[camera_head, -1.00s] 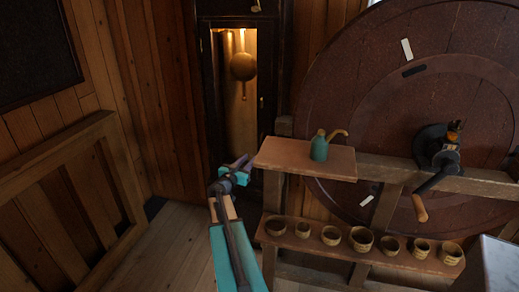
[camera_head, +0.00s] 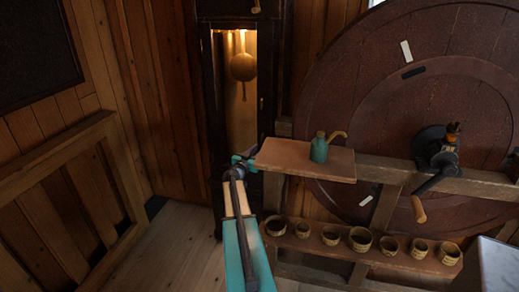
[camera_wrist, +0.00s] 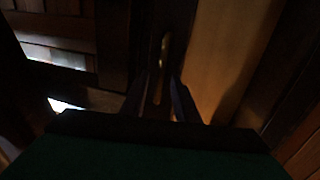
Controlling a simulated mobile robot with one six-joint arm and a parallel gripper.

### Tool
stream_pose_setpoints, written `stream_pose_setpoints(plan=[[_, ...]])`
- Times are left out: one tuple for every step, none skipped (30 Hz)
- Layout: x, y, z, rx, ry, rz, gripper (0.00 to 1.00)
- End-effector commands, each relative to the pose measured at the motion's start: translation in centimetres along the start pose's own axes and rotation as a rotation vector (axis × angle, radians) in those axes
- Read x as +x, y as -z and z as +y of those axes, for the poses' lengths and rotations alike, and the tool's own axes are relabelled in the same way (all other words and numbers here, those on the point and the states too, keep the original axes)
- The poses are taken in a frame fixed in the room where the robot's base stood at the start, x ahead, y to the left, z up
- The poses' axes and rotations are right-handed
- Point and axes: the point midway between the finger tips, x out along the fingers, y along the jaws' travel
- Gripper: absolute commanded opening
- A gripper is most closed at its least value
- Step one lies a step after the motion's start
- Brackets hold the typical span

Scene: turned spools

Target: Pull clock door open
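The clock (camera_head: 207,105) is a tall dark case against the back wall, with a lit, narrow front opening. A round pendulum bob (camera_head: 243,67) hangs inside. The door looks closed. In the wrist view a slim brass handle (camera_wrist: 165,46) stands upright on the dark door frame. My gripper (camera_wrist: 166,80) points at it, with its two dark fingers apart on either side of the handle's line. Contact with the handle cannot be made out in the dim light. In the head view my gripper is low before the clock, partly hidden by my arm and the shelf.
A wooden shelf (camera_head: 290,158) with a green oil can (camera_head: 319,148) juts out close to the right of my arm. Below it, a lower shelf (camera_head: 292,240) holds several small baskets. A large wooden wheel (camera_head: 350,100) stands at right. Floor (camera_head: 178,245) is clear at left.

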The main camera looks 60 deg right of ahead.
Motion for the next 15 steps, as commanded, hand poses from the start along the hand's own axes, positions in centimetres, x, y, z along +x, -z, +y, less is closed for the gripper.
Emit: stream_pose_setpoints(plan=[[0.6, 0.0, -0.1, 0.0, 0.0, 0.0, 0.28], [0.8, 0.0, -0.1, 0.0, 0.0, 0.0, 0.28], [1.0, 0.0, -0.1, 0.0, 0.0, 0.0, 0.28], [1.1, 0.0, -0.1, 0.0, 0.0, 0.0, 0.28], [1.3, 0.0, -0.1, 0.0, 0.001, 0.0, 0.28], [1.4, 0.0, -0.1, 0.0, 0.001, 0.0, 0.28], [1.5, 0.0, -0.1, 0.0, 0.001, 0.0, 0.28], [1.6, 0.0, 0.0, 0.0, 0.001, 0.0, 0.28], [1.6, 0.0, 0.0, 0.0, 0.001, 0.0, 0.28], [1.7, 0.0, 0.0, 0.0, 0.001, 0.0, 0.28], [1.7, 0.0, 0.0, 0.0, 0.001, 0.0, 0.28], [1.7, 0.0, 0.0, 0.0, 0.001, 0.0, 0.28], [1.7, 0.0, 0.0, 0.0, 0.001, 0.0, 0.28], [1.7, 0.0, 0.0, 0.001, 0.001, 0.0, 0.28], [1.7, 0.0, 0.0, 0.001, 0.001, 0.0, 0.28]])
